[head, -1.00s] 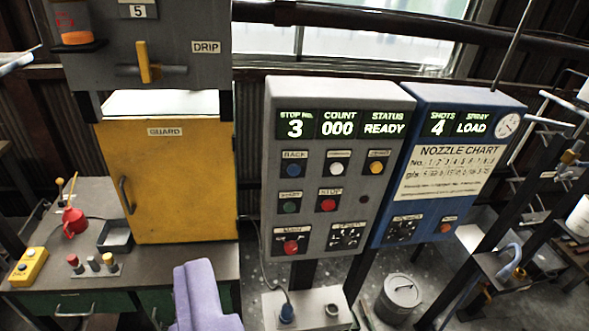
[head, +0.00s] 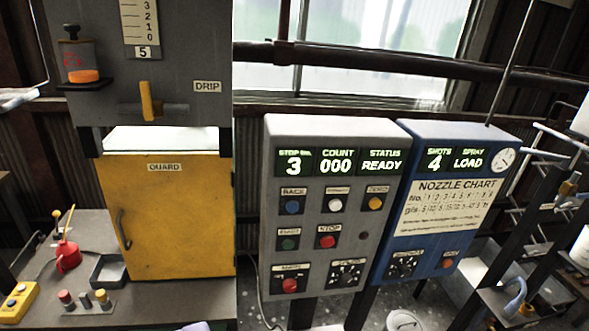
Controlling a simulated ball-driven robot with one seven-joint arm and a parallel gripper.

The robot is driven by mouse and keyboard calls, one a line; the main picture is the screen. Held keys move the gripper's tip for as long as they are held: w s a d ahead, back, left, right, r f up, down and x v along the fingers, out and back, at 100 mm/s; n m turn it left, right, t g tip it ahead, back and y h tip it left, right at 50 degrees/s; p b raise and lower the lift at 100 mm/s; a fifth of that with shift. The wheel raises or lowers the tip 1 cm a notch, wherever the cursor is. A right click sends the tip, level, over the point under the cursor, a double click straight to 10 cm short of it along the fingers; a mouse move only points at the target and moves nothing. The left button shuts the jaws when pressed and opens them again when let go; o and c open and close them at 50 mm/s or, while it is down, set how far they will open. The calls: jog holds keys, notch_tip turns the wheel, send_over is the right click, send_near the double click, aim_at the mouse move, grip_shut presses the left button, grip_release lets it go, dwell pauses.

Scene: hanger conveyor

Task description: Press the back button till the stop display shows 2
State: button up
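The grey control panel (head: 270,225) stands upright at the centre of the head view. Its stop display (head: 293,163) shows 3, the count display (head: 336,161) shows 000 and the status display (head: 382,161) reads READY. The blue back button (head: 292,207) is at the panel's upper left, under a BACK label. A white button (head: 335,205) and a yellow button (head: 375,203) are to its right. A green button (head: 289,243) and the red stop button (head: 327,241) are in the row below. My gripper's fingers are not in view; only a pale purple piece shows at the bottom edge.
A blue panel (head: 448,262) with a nozzle chart stands close at the right. A yellow guard door (head: 185,220) and a bench with a red oil can (head: 67,254) are at the left. A lidded bin (head: 403,320) is on the floor. The space before the panel looks clear.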

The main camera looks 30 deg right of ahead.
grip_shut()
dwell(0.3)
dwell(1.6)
